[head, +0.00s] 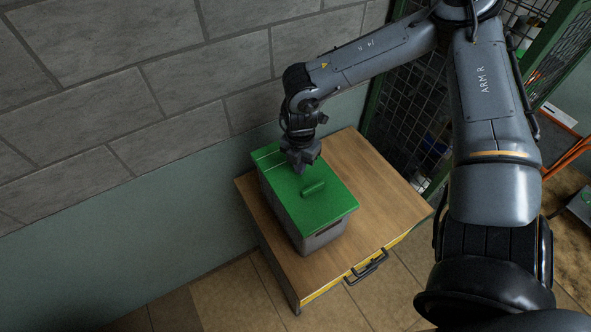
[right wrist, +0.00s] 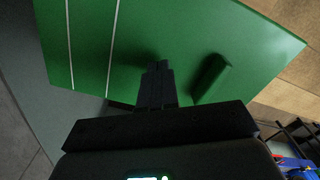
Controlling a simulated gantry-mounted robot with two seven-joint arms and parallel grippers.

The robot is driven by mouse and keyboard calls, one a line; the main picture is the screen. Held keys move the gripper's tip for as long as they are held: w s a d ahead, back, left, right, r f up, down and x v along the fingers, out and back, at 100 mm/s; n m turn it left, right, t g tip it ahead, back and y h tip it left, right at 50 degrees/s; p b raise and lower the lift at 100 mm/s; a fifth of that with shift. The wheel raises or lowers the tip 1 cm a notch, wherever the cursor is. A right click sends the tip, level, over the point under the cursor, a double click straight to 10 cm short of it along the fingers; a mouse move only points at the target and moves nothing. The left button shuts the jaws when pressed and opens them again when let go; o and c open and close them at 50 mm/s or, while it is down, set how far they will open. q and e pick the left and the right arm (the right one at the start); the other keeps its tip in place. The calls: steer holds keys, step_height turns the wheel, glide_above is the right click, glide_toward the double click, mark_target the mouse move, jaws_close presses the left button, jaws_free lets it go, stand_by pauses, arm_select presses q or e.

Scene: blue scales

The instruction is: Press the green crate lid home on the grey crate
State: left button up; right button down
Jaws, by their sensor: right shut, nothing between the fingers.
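The green crate lid (head: 318,207) lies on top of the grey crate (head: 322,236), which stands on a wooden-topped cart. The lid has a raised green handle (head: 313,188) and pale lines near its far end. I cannot tell whether the lid sits fully down all around. My right gripper (head: 300,169) is shut and empty, pointing down over the far part of the lid. In the right wrist view its closed fingertips (right wrist: 158,68) are over the lid (right wrist: 130,35), beside the handle (right wrist: 211,77). I cannot tell whether they touch it. My left gripper is not in view.
The wooden cart top (head: 385,200) is bare to the right of the crate. A dark cart handle (head: 367,268) sticks out at its front edge. A block wall (head: 150,100) rises close behind, and a wire mesh cage (head: 410,125) stands at the back right.

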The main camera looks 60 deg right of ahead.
step_height(320, 180, up, 9)
steer(key=p, duration=0.4)
steer(key=shift+p, duration=0.4)
steer(key=shift+f, duration=0.15)
stand_by(0.4)
